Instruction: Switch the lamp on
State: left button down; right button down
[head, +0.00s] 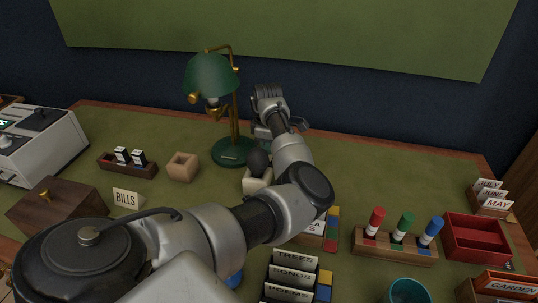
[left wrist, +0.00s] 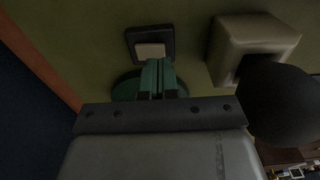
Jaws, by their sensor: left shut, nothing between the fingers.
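The desk lamp (head: 209,76) has a green shade, a brass stem and a round green base (head: 230,152). Its bulb looks unlit. In the left wrist view, a dark square plate with a cream button (left wrist: 150,49) lies on the green desk top, beside a round green shape (left wrist: 124,88) that looks like the lamp base. My left gripper (left wrist: 157,64) is shut and empty, its tips at the button's near edge; I cannot tell whether they touch. In the head view, my left gripper (head: 263,132) is right of the lamp stem, partly behind my arm. The button is hidden there.
A cream block (head: 257,184) and a dark ball (head: 257,161) stand close to the gripper. Marker stand (head: 394,247) and red tray (head: 476,240) are at right.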

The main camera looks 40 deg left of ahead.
pick_arm(q)
jog(key=shift+f+b, duration=0.35)
jog(key=shift+f, duration=1.05)
dwell(0.9)
jog(key=shift+r, duration=0.1)
jog(key=shift+r+p, duration=0.8)
jog(key=shift+p, duration=0.35)
notch_tip(320, 180, up, 5)
jog(key=p, duration=0.5)
jog(key=shift+r+p, duration=0.1)
jog(key=shift+p, duration=0.3)
